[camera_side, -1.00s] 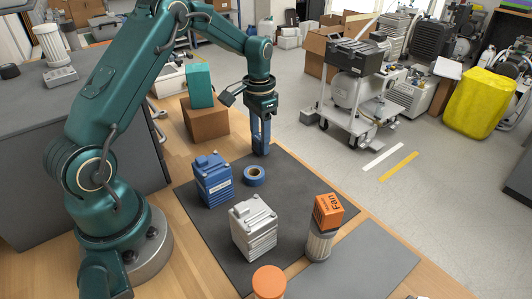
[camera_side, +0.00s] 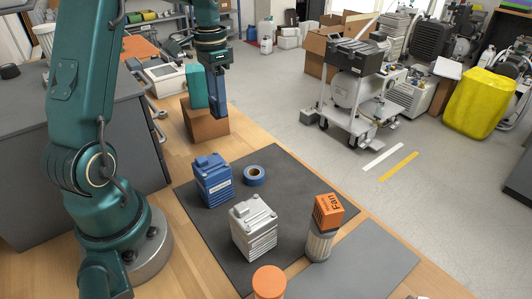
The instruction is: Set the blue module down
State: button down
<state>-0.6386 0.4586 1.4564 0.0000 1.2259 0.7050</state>
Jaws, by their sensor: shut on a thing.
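My gripper (camera_side: 217,100) hangs at the upper middle, pointing down. A slim dark-blue piece (camera_side: 216,92) shows at its end; I cannot clearly tell the fingers from what they hold. It overlaps the right edge of a teal box (camera_side: 195,88) in the picture; whether they touch is unclear.
The teal box stands on a cardboard box (camera_side: 206,124) behind the mat. The mat's back right is clear.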

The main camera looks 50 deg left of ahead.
jog(key=shift+s+a+r, duration=0.5)
jog(key=shift+s+a, duration=0.05)
jog(key=shift+a, duration=0.1)
jog(key=s+d+f+n, duration=0.2)
jog(key=s+d+n, duration=0.2)
jog(key=s+n, duration=0.15)
jog(key=f, duration=0.8)
jog(key=shift+s+f, duration=0.3)
jog(key=shift+f, duration=0.1)
jog(key=shift+c, duration=2.1)
grip_release()
jog(key=shift+f, duration=0.15)
